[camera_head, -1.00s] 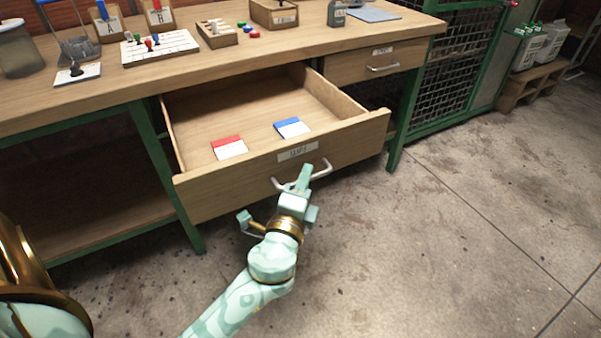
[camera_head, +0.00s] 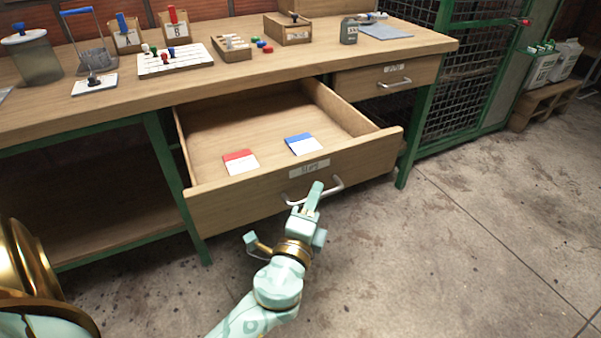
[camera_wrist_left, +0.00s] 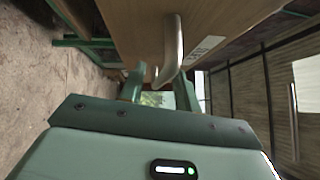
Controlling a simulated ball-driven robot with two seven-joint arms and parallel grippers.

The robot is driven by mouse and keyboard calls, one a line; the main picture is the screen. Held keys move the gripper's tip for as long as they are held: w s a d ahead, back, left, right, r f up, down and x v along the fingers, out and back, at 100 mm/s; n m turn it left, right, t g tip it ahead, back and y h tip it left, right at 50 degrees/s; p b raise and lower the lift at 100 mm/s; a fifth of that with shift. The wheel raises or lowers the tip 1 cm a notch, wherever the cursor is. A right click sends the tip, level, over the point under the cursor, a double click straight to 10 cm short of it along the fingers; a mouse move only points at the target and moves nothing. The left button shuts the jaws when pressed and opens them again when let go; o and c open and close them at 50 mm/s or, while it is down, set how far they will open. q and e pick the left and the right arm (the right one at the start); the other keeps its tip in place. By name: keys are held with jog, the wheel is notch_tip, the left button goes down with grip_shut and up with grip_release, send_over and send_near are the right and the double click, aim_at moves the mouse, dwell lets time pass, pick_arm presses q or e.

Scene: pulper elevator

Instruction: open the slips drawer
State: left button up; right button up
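The slips drawer (camera_head: 245,201) is pulled well out of the wooden bench, and its inside shows. Its front carries a label (camera_head: 309,168) and a pale bar handle (camera_head: 337,186). Two slips lie in it, one red and white (camera_head: 240,162) and one blue and white (camera_head: 303,144). My left gripper (camera_head: 314,192) is at the handle, overlapping it in the head view. In the left wrist view its fingers (camera_wrist_left: 160,88) stand apart, with the handle (camera_wrist_left: 173,45) reaching toward the gap between them. I see no firm contact. My right gripper is out of view.
A second, smaller drawer (camera_head: 388,77) at the right is shut. The bench top (camera_head: 110,101) holds boxes, a pegboard (camera_head: 175,60) and a jar (camera_head: 32,55). A green bench leg (camera_head: 176,185) stands left of the drawer. The concrete floor (camera_head: 460,260) at the right is clear.

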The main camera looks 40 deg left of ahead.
pick_arm(q)
jog(key=v, duration=1.5)
jog(key=shift+s+d, duration=0.1)
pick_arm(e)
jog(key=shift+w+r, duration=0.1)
